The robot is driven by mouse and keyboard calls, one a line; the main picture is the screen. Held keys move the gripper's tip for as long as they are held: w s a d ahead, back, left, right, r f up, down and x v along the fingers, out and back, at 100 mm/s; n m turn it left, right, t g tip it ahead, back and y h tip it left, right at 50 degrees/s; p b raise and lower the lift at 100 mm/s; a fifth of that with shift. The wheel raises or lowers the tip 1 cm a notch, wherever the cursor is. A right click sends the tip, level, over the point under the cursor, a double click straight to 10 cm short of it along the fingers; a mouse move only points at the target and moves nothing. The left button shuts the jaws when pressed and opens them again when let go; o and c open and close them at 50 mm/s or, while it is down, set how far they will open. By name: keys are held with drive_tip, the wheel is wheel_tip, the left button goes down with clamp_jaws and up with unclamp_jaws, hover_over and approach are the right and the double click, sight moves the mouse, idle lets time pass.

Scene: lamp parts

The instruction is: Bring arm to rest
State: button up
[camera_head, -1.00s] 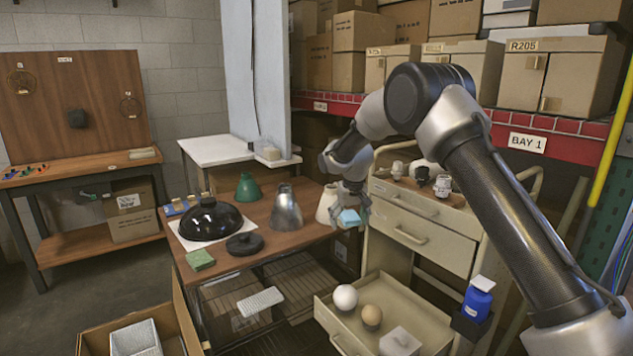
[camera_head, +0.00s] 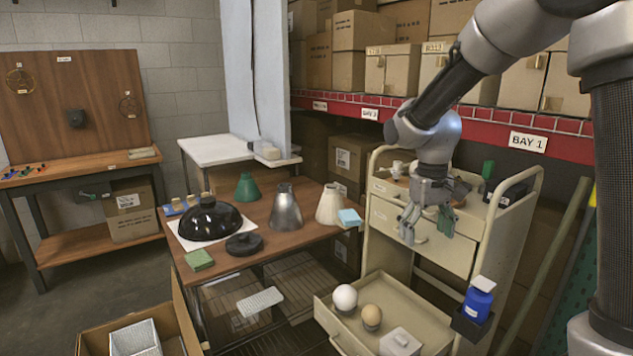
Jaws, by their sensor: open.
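My gripper (camera_head: 426,232) hangs fingers down in front of the cart's upper drawers, right of the table. Its fingers are apart and I see nothing held between them. My arm comes down to it from the upper right. The wrist hides part of the cart top and the parts on it. The beige cart (camera_head: 517,204) stands below the red shelf, with its lower drawer (camera_head: 335,328) pulled out. In that drawer lie a white bulb (camera_head: 345,297), a tan bulb (camera_head: 371,316) and a white box (camera_head: 400,343).
The wooden table (camera_head: 262,214) holds a black dome shade (camera_head: 210,217), a green shade (camera_head: 247,187), a metal shade (camera_head: 286,208), a cream shade (camera_head: 330,204), a blue sponge (camera_head: 349,217) and a green sponge (camera_head: 199,260). A blue bottle (camera_head: 479,298) sits at the cart's right. A red shelf (camera_head: 440,123) runs behind.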

drive_tip(key=s+d+r+m+t, duration=0.1)
drive_tip(key=s+d+r, duration=0.2)
drive_tip(key=s, duration=0.4)
drive_tip(key=s+d+r+m+t, duration=0.1)
drive_tip(key=s+d+r, duration=0.3)
drive_tip(key=s, duration=0.4)
drive_tip(key=s+d+r+t, duration=0.2)
drive_tip(key=s+d+r, duration=0.2)
drive_tip(key=s, duration=0.4)
drive_tip(key=shift+m+t, duration=0.4)
